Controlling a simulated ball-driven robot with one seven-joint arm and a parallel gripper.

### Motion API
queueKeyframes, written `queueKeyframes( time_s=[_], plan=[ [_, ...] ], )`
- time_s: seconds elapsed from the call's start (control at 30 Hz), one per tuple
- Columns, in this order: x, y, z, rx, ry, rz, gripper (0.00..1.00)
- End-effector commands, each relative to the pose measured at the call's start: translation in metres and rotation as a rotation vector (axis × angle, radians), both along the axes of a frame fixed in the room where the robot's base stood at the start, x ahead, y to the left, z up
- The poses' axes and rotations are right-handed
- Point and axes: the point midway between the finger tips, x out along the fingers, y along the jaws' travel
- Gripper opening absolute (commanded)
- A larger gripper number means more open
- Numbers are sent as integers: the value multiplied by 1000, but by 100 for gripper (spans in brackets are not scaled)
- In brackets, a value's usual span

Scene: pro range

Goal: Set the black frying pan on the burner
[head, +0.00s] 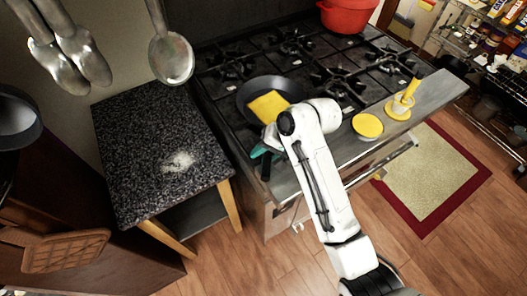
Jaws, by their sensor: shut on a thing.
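The black frying pan (246,93) is over the front left part of the stove. A flat yellow square piece (269,106) lies in it. The pan's dark handle (265,170) points toward the stove's front edge. My gripper (262,151), with teal parts showing, is at the handle and shut on it; my arm hides part of the hold. The front left burner is hidden beneath the pan, and I cannot tell whether the pan touches the grate. Other burners (335,82) are bare.
A red pot (348,15) stands at the back right. A yellow-topped round container (368,126) and a yellow item with an upright handle (401,105) sit on the front ledge. A speckled counter (140,130) is left; utensils (171,58) hang above it.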

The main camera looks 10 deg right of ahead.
Motion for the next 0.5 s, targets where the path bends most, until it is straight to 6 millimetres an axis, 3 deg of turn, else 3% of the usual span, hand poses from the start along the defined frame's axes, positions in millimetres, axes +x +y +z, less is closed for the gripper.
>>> queueKeyframes(
  time_s=[0.47,0.5],
  plan=[
    [1,0,-3,0,-4,0,0],
    [1,0,-3,0,-3,1,32]
  ],
)
